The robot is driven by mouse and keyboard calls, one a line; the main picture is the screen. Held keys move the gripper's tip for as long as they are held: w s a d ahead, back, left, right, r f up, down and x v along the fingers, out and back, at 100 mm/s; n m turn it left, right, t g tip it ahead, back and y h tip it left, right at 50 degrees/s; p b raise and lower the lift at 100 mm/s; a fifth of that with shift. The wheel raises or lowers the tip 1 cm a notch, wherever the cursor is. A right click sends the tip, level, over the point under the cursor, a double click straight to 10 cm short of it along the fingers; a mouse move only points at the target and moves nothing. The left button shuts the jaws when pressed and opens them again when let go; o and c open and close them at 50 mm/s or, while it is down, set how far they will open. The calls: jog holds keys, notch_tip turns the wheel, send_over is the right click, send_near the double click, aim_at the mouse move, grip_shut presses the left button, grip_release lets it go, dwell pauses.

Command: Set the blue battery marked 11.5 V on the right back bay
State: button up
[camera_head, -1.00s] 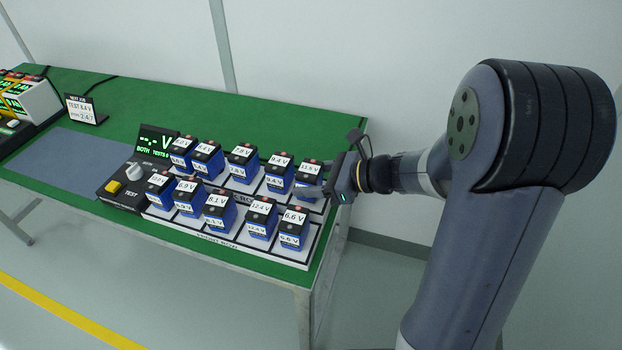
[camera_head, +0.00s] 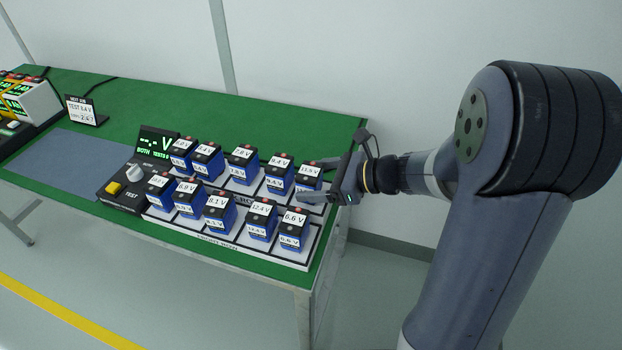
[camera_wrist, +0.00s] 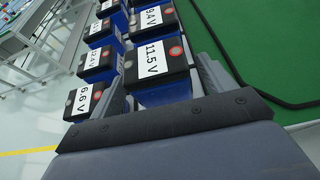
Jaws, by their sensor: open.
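The blue battery marked 11.5 V (camera_head: 309,170) stands upright at the right end of the back row of the white rack (camera_head: 272,252). In the wrist view its black top and white label (camera_wrist: 151,62) show just ahead of the jaws. My gripper (camera_head: 320,181) is open at this battery. In the wrist view one finger shows on each side of the battery (camera_wrist: 162,92); contact cannot be told. I cannot tell which place is the right back bay.
A 9.4 V battery (camera_head: 279,172) stands left of it, and a 6.6 V battery (camera_head: 292,229) in the front row. Several more fill the rack. Left are a tester (camera_head: 125,187), a bare grey mat (camera_head: 72,160) and a sign (camera_head: 84,110). Green table (camera_head: 240,123) behind the rack is clear.

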jog(key=v, duration=1)
jog(key=shift+s+d+p, duration=0.15)
jog(key=shift+d+p, duration=0.2)
jog(key=shift+p, duration=0.05)
jog(key=b+x, duration=0.1)
jog(key=x, duration=1.1)
jog(key=shift+r, duration=0.1)
jog(key=shift+a+r, duration=0.1)
jog(key=shift+r, duration=1)
